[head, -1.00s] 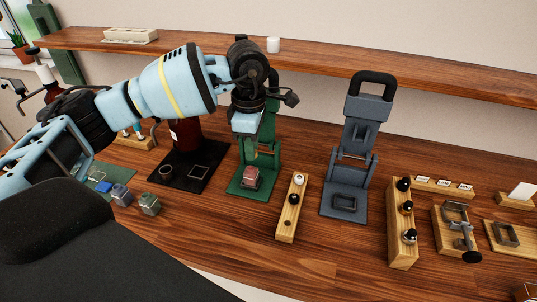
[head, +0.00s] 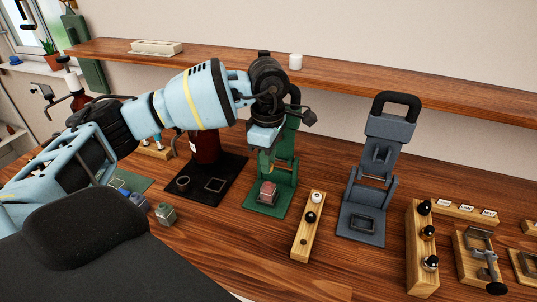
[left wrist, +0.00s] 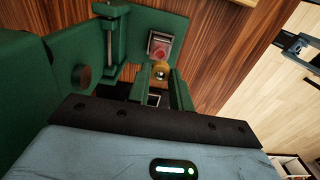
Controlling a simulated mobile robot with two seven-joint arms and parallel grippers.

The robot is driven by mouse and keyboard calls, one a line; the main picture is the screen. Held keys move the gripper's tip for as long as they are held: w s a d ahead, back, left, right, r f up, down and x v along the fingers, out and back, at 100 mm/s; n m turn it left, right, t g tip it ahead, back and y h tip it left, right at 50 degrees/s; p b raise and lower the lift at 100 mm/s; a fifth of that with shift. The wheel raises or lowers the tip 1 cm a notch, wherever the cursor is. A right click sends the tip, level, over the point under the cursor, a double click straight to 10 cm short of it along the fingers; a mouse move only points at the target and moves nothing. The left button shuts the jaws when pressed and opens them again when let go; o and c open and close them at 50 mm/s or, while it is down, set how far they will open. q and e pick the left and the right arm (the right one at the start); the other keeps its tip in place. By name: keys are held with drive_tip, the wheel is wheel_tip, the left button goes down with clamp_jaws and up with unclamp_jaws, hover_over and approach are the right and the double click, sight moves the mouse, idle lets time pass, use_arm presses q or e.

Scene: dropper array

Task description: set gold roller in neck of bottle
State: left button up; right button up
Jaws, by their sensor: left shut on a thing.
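My left gripper (head: 266,160) is above the base of the green press (head: 284,200). In the left wrist view its fingers (left wrist: 164,85) are shut on a small gold roller (left wrist: 160,71). A reddish, square-sided bottle (head: 267,193) stands on the press base below the gripper. It also shows in the left wrist view (left wrist: 160,46), just beyond the roller. The roller appears apart from the bottle; the exact gap and the neck are hard to see. My right gripper is not in view.
A grey press (head: 362,225) stands to the right. A wooden block with balls (head: 306,240) is between the presses, and another wooden rack (head: 420,265) is farther right. A black mat (head: 203,192) and a small green-grey cube (head: 165,213) lie left. A shelf (head: 350,84) runs behind.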

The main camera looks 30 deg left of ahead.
use_arm(q)
drive_tip(key=shift+f+b, duration=0.35)
drive_tip(key=shift+f, duration=1.25)
drive_tip(key=shift+f, duration=0.75)
idle(0.3)
drive_tip(key=o, duration=1)
drive_tip(key=shift+r, duration=0.2)
